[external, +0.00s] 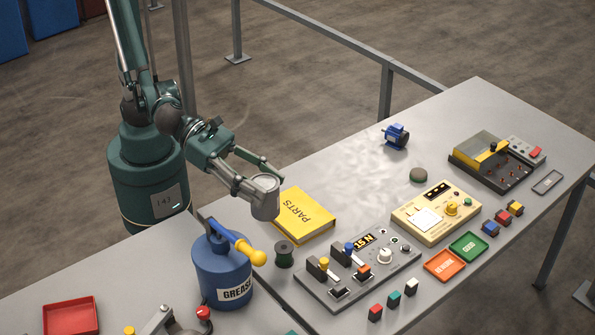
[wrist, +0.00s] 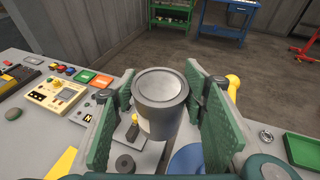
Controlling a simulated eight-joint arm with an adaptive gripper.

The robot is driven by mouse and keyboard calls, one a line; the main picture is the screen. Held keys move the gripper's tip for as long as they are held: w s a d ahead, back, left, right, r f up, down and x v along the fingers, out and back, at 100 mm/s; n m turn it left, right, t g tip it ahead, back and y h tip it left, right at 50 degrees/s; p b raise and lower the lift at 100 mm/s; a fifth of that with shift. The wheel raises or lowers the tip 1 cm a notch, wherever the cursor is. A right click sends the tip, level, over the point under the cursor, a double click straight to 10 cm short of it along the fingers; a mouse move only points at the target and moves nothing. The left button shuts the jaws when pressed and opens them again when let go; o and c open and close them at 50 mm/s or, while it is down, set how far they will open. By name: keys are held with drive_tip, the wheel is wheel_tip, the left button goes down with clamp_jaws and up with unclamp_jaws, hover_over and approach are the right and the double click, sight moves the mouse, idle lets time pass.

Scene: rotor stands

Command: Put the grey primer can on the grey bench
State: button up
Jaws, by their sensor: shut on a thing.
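The grey primer can (external: 264,199) is held upright in my gripper (external: 262,186), above the bench beside the yellow parts book. In the wrist view the can (wrist: 160,104) sits between the two green finger pads of my gripper (wrist: 160,112), which is shut on it. The grey bench (external: 337,166) runs to the back right, with a bare stretch behind the book. The can appears to be clear of the bench surface.
A yellow PARTS book (external: 303,215) lies just right of the can. A blue grease can (external: 222,270) with a yellow handle stands in front.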

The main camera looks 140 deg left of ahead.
drive_tip(key=s+d+r+m+h, duration=0.1)
drive_tip(key=d+r+m+h, duration=0.1)
drive_tip(key=d, duration=0.7)
drive_tip(key=d+r+m+h, duration=0.2)
drive_tip(key=d+h, duration=0.1)
drive_tip(key=d, duration=0.6)
drive_tip(key=s+d+f+m+g+h+b, duration=0.1)
drive_tip(key=s+d+f+m+h+b, duration=0.3)
drive_tip(key=d, duration=0.9)
drive_tip(key=s+d+r+m+h, duration=0.15)
drive_tip(key=s+d, duration=0.45)
drive_tip(key=d, duration=0.8)
drive_tip(key=s+d+f+m+g+h+b, duration=0.15)
drive_tip(key=s+d+f+h, duration=0.35)
drive_tip(key=d, duration=0.8)
drive_tip(key=s+a+f+n+t+y+b, duration=0.25)
drive_tip(key=a+f+y, duration=0.35)
drive_tip(key=a+f, duration=0.4)
drive_tip(key=s+a+f+n+y, duration=0.1)
drive_tip(key=s+a+n+y, duration=0.1)
drive_tip(key=a, duration=0.6)
drive_tip(key=s+a+f+n+y, duration=0.1)
drive_tip(key=s+a+n+y, duration=0.1)
drive_tip(key=a+n+y, duration=0.3)
drive_tip(key=a, duration=0.3)
drive_tip(key=shift+s, duration=0.35)
drive_tip(key=shift+f+y, duration=0.15)
drive_tip(key=shift+y, duration=0.1)
drive_tip(key=shift+f+b, duration=1)
drive_tip(key=shift+f, duration=1.85)
